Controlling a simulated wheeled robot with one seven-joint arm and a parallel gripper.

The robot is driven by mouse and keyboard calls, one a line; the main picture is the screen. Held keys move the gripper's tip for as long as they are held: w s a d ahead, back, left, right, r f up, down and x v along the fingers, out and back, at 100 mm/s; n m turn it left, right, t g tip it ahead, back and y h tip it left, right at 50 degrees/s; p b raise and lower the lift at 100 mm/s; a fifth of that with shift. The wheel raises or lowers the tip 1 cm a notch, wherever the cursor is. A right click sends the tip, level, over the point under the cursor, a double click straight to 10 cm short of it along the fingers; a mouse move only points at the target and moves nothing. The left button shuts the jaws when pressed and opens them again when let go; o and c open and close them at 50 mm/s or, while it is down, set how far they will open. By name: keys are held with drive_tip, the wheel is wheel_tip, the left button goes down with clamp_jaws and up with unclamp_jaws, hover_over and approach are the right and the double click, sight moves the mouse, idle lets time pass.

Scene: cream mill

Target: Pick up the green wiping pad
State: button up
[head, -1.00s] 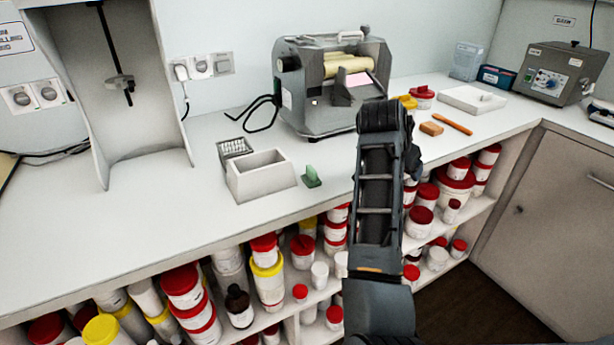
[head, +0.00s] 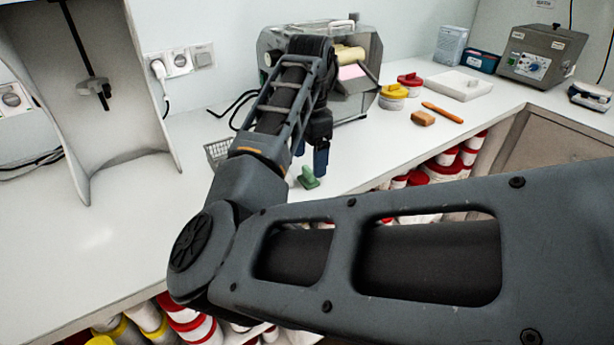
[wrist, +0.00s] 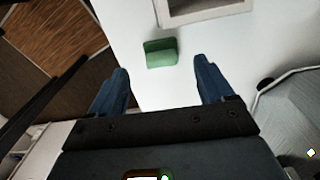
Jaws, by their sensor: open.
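The green wiping pad (head: 308,178) stands on the white bench near its front edge. In the wrist view the pad (wrist: 161,53) lies ahead of the fingertips, between their lines and apart from both. My gripper (wrist: 163,78) is open and empty, with a blue finger on each side. In the head view my gripper (head: 314,158) hangs just above and behind the pad, with a fingertip close to it in the picture. I cannot tell the exact height gap.
A wire basket (head: 217,153) stands to the left. The mill (head: 362,60) is behind. A wooden block (head: 423,118) and orange tool (head: 443,112) lie to the right.

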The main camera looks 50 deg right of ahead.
sight(308, 169)
drive_tip(key=shift+w+f+p, duration=0.1)
drive_tip(key=shift+f+p, duration=0.25)
drive_tip(key=shift+f, duration=1.95)
drive_tip(key=c, duration=1.2)
drive_tip(key=shift+r, duration=0.1)
drive_tip(key=shift+r, duration=0.45)
wheel_tip(308, 169, up, 3)
drive_tip(key=shift+f+b, duration=0.2)
drive_tip(key=shift+b, duration=0.15)
drive_tip(key=s+d+r, duration=0.1)
drive_tip(key=s+r, duration=0.1)
drive_tip(key=s, duration=0.1)
drive_tip(key=s+d+r, duration=0.2)
drive_tip(key=s+r, duration=0.1)
drive_tip(key=s, duration=0.1)
drive_tip(key=s+d+r, duration=0.2)
drive_tip(key=s, duration=0.1)
drive_tip(key=shift+s+d+r, duration=0.15)
drive_tip(key=shift+d+r, duration=0.05)
drive_tip(key=shift+d, duration=0.05)
